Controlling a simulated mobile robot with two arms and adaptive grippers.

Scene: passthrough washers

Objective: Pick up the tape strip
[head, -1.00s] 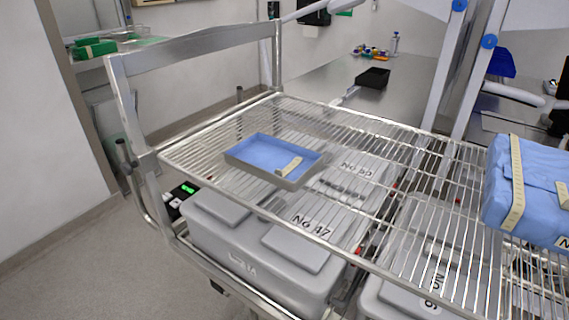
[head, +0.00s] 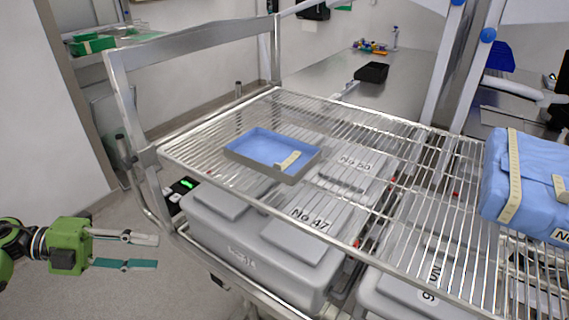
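The tape strip (head: 288,160) is a short cream piece with dark marks. It lies in a shallow tray (head: 236,155) with grey walls and a blue inside, near the tray's right front side. The tray rests on the wire shelf of a metal cart. My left gripper (head: 157,252) is at the lower left, outside the cart and well away from the tray. Its two fingers are apart with nothing between them. My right gripper is not in view.
The wire shelf (head: 345,125) has a raised metal end frame (head: 195,46) on the left. A blue wrapped pack (head: 535,180) sits at its right. Grey lidded boxes (head: 250,235) stand below. A black bin (head: 371,72) is on the counter behind. The shelf around the tray is clear.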

